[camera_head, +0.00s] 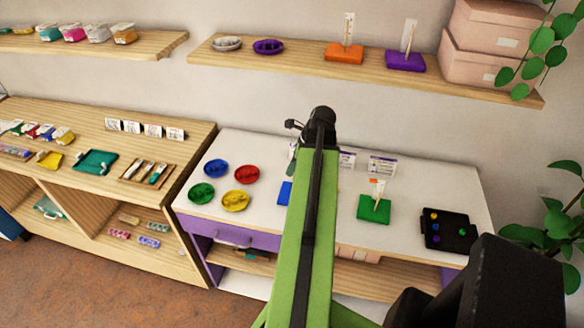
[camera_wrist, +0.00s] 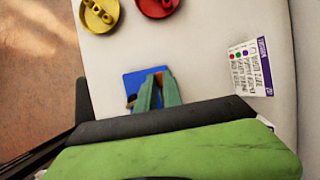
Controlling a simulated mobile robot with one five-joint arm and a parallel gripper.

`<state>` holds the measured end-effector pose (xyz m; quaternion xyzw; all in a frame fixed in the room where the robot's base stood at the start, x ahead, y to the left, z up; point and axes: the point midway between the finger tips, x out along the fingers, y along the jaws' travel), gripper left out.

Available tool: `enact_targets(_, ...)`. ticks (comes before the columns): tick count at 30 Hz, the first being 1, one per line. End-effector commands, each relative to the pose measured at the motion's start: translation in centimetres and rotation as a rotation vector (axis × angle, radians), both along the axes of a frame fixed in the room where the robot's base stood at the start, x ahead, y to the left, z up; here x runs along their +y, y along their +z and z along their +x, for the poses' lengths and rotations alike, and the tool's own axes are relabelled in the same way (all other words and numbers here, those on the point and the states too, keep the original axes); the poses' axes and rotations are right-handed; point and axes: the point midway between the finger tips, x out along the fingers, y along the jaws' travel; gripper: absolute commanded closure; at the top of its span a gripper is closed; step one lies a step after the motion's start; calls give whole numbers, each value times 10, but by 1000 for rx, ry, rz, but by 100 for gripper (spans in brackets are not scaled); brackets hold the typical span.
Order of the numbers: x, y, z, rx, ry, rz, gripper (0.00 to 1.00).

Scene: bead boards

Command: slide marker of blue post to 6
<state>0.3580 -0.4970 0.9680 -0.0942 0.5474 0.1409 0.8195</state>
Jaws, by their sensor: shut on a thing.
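The blue post's base (camera_head: 285,193) shows on the white table in the head view, just left of my arm, which hides most of it. In the wrist view the blue base (camera_wrist: 133,82) lies under my gripper (camera_wrist: 153,88). The teal fingers are close together above it, shut on a small piece that seems to be the post's marker. Small brownish bits show beside the fingers. The post, its scale and the marker's height are hidden.
Yellow (camera_head: 236,201), red (camera_head: 247,174), blue (camera_head: 216,169) and green (camera_head: 202,193) dishes stand left of the blue base. A green post (camera_head: 374,208) and a black tray (camera_head: 449,232) stand right of my arm. A printed card (camera_wrist: 248,68) stands right of the base.

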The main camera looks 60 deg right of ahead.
Motion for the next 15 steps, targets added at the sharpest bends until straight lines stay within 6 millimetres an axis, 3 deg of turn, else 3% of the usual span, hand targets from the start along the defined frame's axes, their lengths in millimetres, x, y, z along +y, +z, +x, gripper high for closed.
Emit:
enact_targets(1,0,0,0,1,0,-1,100)
enact_targets(2,0,0,0,1,0,-1,88)
enact_targets(7,0,0,0,1,0,-1,66)
enact_targets(15,0,0,0,0,0,0,64)
